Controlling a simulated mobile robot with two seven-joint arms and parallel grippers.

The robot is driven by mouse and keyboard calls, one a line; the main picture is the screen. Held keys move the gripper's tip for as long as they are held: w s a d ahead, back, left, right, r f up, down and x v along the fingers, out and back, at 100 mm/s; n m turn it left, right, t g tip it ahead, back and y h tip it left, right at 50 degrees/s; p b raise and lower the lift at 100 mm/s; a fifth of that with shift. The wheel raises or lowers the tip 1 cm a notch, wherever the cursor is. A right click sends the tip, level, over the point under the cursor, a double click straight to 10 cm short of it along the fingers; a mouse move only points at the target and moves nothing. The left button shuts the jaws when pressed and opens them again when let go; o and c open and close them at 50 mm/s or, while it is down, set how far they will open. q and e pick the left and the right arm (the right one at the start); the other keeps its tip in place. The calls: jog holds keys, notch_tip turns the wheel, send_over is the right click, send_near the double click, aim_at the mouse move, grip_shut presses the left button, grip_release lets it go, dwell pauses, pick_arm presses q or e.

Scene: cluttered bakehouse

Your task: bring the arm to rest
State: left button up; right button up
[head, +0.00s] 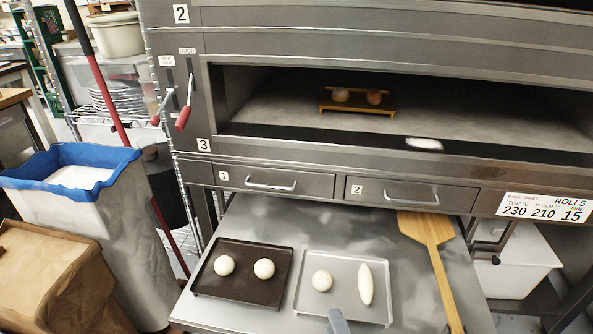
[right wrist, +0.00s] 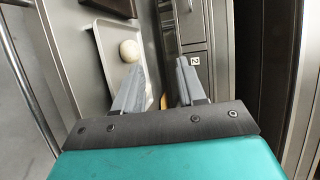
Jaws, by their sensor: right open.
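My right gripper (head: 338,322) shows at the bottom edge of the head view as a single grey fingertip, in front of the near edge of the light metal tray (head: 312,304). In the right wrist view my right gripper (right wrist: 160,75) has its two grey fingers apart, with nothing between them. A round dough piece (right wrist: 129,51) on the light tray shows beyond the fingers, apart from them. My left gripper is in neither view.
The light tray holds a round and a long dough piece; the dark tray (head: 207,284) holds two round ones. A wooden peel (head: 436,255) lies on the right of the steel table. The open oven deck (head: 270,108) holds a small wooden rack (head: 357,108) with two rolls. A blue-rimmed bin (head: 95,230) stands left.

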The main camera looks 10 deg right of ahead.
jog(key=s+d+n+g, duration=0.5)
jog(key=s+n, duration=0.5)
jog(key=n, duration=1)
jog(key=shift+s+d+r, duration=0.15)
jog(key=shift+d+r, duration=0.1)
jog(key=shift+r, duration=0.05)
